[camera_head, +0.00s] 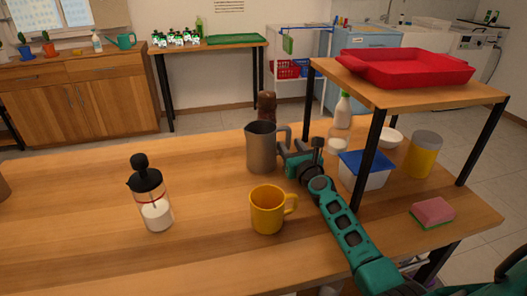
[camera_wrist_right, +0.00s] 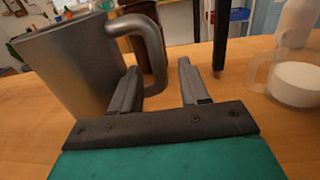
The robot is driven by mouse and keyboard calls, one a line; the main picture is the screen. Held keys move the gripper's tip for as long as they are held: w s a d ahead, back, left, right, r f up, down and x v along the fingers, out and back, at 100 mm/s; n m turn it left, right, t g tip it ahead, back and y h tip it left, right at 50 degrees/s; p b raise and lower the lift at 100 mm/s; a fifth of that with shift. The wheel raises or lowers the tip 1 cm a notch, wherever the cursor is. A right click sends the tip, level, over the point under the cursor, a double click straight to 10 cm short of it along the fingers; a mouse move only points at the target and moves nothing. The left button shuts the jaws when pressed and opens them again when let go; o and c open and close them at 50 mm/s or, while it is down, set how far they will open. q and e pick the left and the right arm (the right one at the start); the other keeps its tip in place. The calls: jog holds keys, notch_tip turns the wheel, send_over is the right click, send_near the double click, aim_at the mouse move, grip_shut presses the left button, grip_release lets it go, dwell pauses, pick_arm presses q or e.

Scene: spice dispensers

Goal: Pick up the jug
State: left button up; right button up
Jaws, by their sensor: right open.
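The jug (camera_head: 261,150) is a grey metal pitcher standing upright on the wooden table, its handle on the right side. In the right wrist view the jug (camera_wrist_right: 75,68) fills the left, its handle curving down just beyond my fingertips. My right gripper (camera_head: 300,150) is right of the jug, close to the handle. Its two fingers show apart and empty in the right wrist view (camera_wrist_right: 160,72). I cannot tell whether the handle lies between the fingertips or just ahead of them. My left gripper is not in view.
A yellow mug (camera_head: 266,212) stands in front of the jug. A dispenser with a black top (camera_head: 150,195) is at left. A brown bottle (camera_head: 267,106) stands behind the jug. A raised shelf (camera_head: 400,95) with black legs, a blue-lidded box (camera_head: 365,165) and a pink sponge (camera_head: 432,211) are right.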

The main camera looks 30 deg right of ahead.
jog(key=shift+w+d+b, duration=0.2)
jog(key=shift+w+b, duration=0.1)
jog(key=shift+w, duration=0.9)
jog(key=shift+c, duration=0.3)
grip_shut()
jog(key=shift+f, duration=0.1)
